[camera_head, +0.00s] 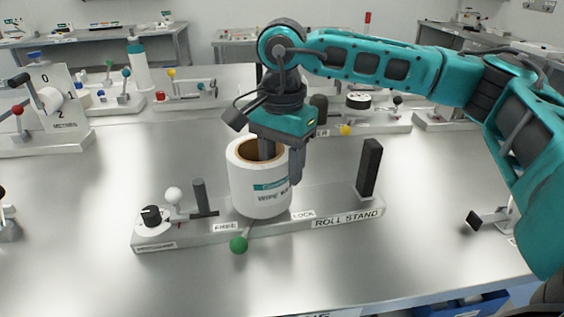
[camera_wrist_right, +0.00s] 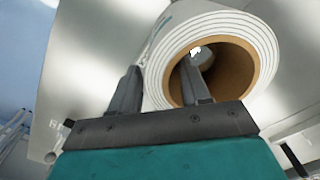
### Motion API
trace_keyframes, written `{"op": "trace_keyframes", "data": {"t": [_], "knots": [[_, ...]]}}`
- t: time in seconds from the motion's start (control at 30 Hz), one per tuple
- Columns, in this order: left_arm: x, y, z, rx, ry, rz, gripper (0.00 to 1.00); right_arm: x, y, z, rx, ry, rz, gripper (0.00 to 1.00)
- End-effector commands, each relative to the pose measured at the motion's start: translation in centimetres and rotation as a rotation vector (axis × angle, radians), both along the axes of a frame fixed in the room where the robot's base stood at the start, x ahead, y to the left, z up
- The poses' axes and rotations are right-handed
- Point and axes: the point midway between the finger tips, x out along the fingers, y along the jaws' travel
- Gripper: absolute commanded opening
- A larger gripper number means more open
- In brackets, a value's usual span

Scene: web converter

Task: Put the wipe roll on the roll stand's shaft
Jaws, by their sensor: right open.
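The white wipe roll (camera_head: 258,185), with a brown core, stands upright at the middle of the roll stand (camera_head: 345,212). Its core end also shows in the right wrist view (camera_wrist_right: 262,50). My right gripper (camera_head: 282,160) is at the roll's top, open, one finger inside the core and the other outside the wall. The right wrist view shows these fingers (camera_wrist_right: 160,68) astride the wall; contact is unclear. I cannot make out the shaft, so I cannot tell whether the roll is around it. A green-knobbed lever (camera_head: 239,244) sits at the stand's front, between the FREE and LOCK labels. My left gripper is out of view.
On the stand, a dark post (camera_head: 369,167) rises at the right, and a short dark post (camera_head: 202,196) and white knob (camera_head: 173,194) stand at the left. Other fixtures line the back. The bench front is mostly clear (camera_head: 190,280).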

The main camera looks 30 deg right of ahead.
Motion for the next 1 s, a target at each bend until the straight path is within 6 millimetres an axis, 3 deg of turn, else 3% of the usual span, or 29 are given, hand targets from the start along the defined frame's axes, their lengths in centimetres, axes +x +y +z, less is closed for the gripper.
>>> {"op": "trace_keyframes", "data": {"t": [0.17,0.4,0.6,0.77,1.0], "knots": [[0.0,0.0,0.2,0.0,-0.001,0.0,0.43,0.1,0.1,2.2,0.001,-0.003,0.001,0.46],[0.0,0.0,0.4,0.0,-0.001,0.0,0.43,0.1,0.1,7.6,0.002,-0.004,0.002,0.46],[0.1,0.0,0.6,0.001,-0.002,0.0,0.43,0.0,0.1,10.9,0.0,-0.001,0.002,0.46],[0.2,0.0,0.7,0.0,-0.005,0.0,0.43,0.0,0.0,12.1,-0.001,0.0,0.001,0.46],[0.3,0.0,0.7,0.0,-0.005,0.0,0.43,0.0,0.0,12.3,0.0,0.0,0.002,0.46]]}}
